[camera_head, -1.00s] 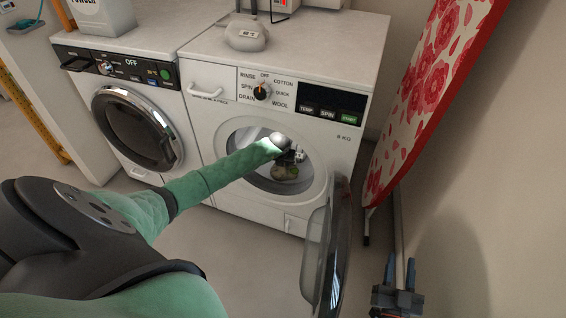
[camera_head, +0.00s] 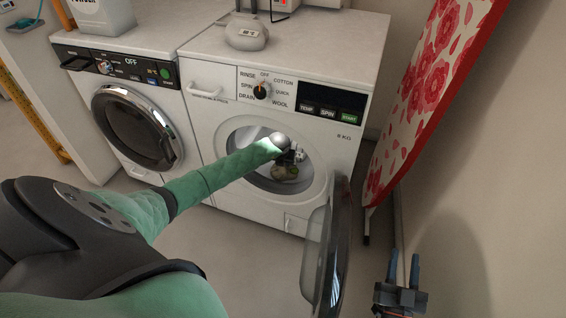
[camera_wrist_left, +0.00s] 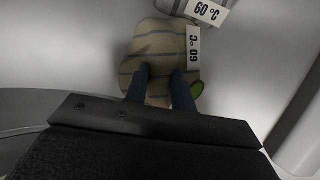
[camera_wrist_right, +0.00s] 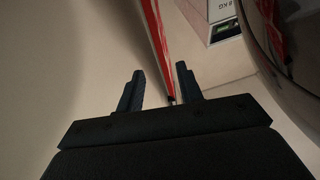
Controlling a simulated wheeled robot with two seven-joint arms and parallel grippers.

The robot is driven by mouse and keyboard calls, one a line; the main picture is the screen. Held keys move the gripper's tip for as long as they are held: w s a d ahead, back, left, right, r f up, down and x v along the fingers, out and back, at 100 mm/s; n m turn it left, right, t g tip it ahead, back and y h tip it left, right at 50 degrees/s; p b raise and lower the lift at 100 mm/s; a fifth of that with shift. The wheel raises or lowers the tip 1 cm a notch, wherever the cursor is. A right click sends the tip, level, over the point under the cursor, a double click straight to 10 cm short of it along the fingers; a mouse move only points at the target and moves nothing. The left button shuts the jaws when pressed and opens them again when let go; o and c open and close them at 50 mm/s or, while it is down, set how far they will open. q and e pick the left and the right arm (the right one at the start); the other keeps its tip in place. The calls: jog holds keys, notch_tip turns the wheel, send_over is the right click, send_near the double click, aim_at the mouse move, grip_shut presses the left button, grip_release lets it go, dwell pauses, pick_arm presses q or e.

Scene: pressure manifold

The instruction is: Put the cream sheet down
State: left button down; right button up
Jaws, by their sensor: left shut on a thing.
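The cream sheet (camera_wrist_left: 160,50) is a small bundle with grey stripes and a white "60 °C" label (camera_wrist_left: 193,47). It lies inside the drum of the front-loading washer (camera_head: 225,125), whose round door (camera_head: 328,250) stands open. My left arm reaches through the opening. My left gripper (camera_wrist_left: 162,73) is shut on the sheet, its blue fingers against the cloth; in the head view the bundle (camera_head: 286,173) shows partly below the wrist. Whether it touches the drum I cannot tell. My right gripper (camera_head: 404,262) is open and empty, low at the right; it also shows in the right wrist view (camera_wrist_right: 160,78).
Another striped item with a "60 °C" label (camera_wrist_left: 208,11) lies in the drum beyond the sheet. A second machine (camera_head: 130,120) stands at the left, its door shut. A red-flowered ironing board (camera_head: 425,95) leans at the right. The open door lies between my two arms.

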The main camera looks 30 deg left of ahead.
jog(key=shift+r, duration=0.65)
pick_arm(q)
jog(key=c, duration=1.2)
grip_release()
jog(key=shift+o, duration=0.2)
jog(key=shift+r, duration=0.1)
jog(key=shift+r+p, duration=0.35)
jog(key=shift+r, duration=0.15)
jog(key=v, duration=0.5)
jog(key=shift+p, duration=0.4)
jog(key=s+d, duration=0.1)
jog(key=s, duration=0.2)
jog(key=s+d, duration=0.2)
jog(key=s, duration=0.2)
jog(key=s+d, duration=0.1)
jog(key=s, duration=0.3)
jog(key=shift+s+d+f+p, duration=0.1)
jog(key=shift+d+p, duration=0.1)
jog(key=shift+p, duration=0.15)
pick_arm(e)
jog(key=s+f+g+h, duration=0.1)
jog(key=s+f+g, duration=0.2)
jog(key=f, duration=0.9)
jog(key=s+f+g, duration=0.3)
jog(key=f+g, duration=0.2)
jog(key=f, duration=0.8)
jog(key=shift+s+f+g+h, duration=0.2)
jog(key=shift+f+g+h, duration=0.1)
jog(key=shift+g+h, duration=0.1)
